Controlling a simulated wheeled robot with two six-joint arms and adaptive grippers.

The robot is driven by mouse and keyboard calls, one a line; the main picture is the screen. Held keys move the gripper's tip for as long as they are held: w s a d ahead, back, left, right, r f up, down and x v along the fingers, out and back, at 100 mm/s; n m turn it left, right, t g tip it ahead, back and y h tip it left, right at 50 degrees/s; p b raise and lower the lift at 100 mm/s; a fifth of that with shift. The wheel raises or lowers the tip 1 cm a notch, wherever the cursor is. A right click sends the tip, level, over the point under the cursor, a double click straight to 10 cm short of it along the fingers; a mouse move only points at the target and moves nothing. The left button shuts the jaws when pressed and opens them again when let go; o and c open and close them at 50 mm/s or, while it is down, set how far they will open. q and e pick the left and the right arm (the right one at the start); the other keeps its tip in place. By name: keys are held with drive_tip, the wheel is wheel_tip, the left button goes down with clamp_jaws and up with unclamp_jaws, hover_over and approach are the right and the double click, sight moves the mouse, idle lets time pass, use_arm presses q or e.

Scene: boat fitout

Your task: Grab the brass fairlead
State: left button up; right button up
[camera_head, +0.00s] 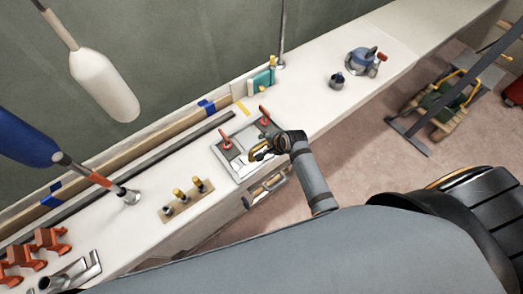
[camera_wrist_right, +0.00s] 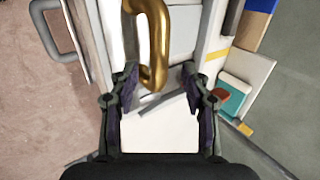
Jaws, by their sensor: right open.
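The brass fairlead (camera_head: 260,151) shows as a small gold shape over the grey panel on the white bench in the head view, partly hidden by my gripper. In the right wrist view the fairlead (camera_wrist_right: 155,45) is a shiny gold loop at the top, cut off by the frame edge. Its lower end lies near the gap between my fingertips. My right gripper (camera_head: 272,149) comes from the right in the head view. In the wrist view the right gripper (camera_wrist_right: 161,82) is open, with white surface showing between its fingers. My left gripper does not show.
Two red-handled items (camera_head: 226,143) stand on the panel (camera_head: 240,169) beside the fairlead. A wooden block with several brass-topped pegs (camera_head: 187,198) is to the left. A teal item (camera_head: 262,80) stands behind. A blue winch-like part (camera_head: 361,61) is farther right. A grey handle (camera_wrist_right: 58,35) juts from the bench front.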

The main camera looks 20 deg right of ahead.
sight(264, 144)
drive_tip(key=x, duration=0.4)
drive_tip(key=shift+a, duration=0.15)
drive_tip(key=shift+s, duration=0.1)
clamp_jaws()
